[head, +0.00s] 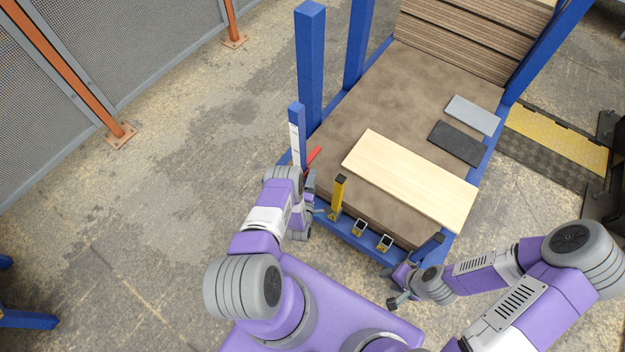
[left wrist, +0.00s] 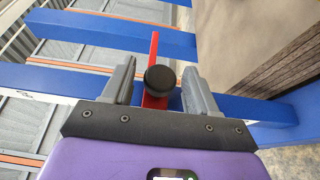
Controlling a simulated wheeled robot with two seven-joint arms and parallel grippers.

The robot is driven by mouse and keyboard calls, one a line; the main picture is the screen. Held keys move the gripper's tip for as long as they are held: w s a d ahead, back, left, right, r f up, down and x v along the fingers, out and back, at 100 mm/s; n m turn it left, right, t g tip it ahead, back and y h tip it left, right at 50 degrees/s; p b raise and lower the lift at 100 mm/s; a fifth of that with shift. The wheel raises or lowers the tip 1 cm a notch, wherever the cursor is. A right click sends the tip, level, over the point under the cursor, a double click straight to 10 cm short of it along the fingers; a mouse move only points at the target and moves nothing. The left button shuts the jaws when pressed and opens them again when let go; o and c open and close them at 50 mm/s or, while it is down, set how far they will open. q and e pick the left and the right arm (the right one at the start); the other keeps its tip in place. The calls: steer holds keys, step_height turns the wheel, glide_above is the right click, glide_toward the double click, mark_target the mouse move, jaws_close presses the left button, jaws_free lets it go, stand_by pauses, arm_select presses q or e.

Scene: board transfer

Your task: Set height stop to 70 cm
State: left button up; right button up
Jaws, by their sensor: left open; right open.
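The height stop is a red bar (head: 314,157) beside a short blue post with a white scale face (head: 295,137). In the left wrist view the red bar (left wrist: 154,48) carries a round black knob (left wrist: 160,80). My left gripper (head: 312,198) is at the post, below the red bar. In the left wrist view its open fingers (left wrist: 158,70) stand on either side of the knob, with visible gaps. The scale's numbers are too small to read. My right gripper (head: 398,289) is open and empty near the platform's front right corner.
A pale board (head: 410,178) lies on the brown stack (head: 345,115) inside the blue frame. A dark plate (head: 456,143) and a grey plate (head: 472,115) lie behind it. A yellow lever (head: 338,196) stands just right of my left gripper. Open floor (head: 190,170) lies left.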

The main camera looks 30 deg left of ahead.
arm_select(q)
steer(key=shift+w+a, duration=0.1)
steer(key=shift+w, duration=0.2)
jaws_close()
